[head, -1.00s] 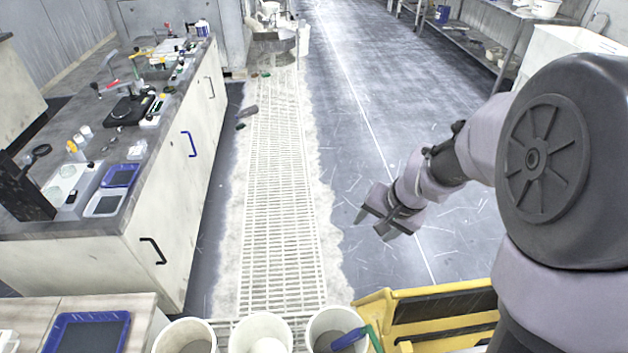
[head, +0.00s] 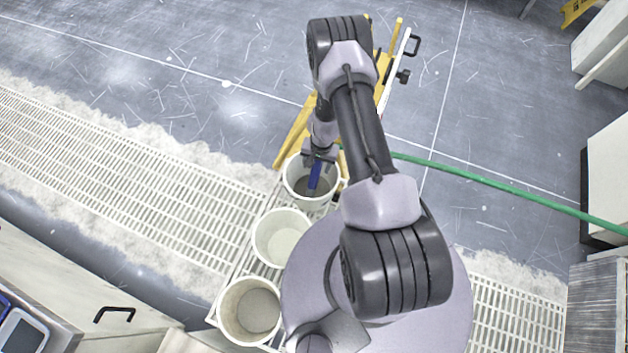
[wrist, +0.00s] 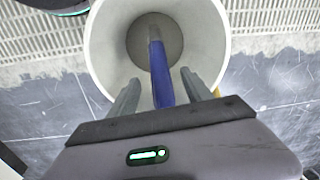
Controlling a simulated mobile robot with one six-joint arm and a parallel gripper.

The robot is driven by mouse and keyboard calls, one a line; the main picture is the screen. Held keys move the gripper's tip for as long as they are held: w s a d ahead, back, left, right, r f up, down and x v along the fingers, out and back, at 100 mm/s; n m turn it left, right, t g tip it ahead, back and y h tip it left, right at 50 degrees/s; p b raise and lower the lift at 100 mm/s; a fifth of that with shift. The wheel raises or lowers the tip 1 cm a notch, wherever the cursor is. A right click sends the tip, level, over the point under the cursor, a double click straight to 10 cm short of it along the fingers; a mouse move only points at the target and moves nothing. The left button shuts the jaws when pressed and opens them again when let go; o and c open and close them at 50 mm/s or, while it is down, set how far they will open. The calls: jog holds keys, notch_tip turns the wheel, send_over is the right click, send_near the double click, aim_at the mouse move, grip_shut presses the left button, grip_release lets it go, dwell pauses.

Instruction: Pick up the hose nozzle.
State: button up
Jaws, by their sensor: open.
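The blue hose nozzle (head: 315,174) stands in the farthest of three white buckets (head: 290,187), its lower end inside. A green hose (head: 480,182) runs from near that bucket to the right across the floor. In the wrist view the nozzle (wrist: 160,78) points into the bucket (wrist: 103,45). My gripper (wrist: 159,84) is open, with one finger on each side of the nozzle and a visible gap on both sides. In the head view my gripper (head: 318,160) is at the bucket's rim, and my arm hides part of the hose.
Two more white buckets, the middle one (head: 282,237) and the near one (head: 250,310), stand in line on a rack. A yellow frame (head: 292,140) stands just behind the far bucket. A cabinet (head: 75,290) is at lower left.

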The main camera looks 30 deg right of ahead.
aim_at(315, 174)
jog(key=f+b, duration=0.1)
jog(key=f, duration=0.2)
jog(key=f+b, duration=0.2)
jog(key=f, duration=0.2)
jog(key=shift+w+a+f, duration=0.15)
jog(key=shift+a+f, duration=0.05)
jog(key=shift+r, duration=0.2)
grip_shut()
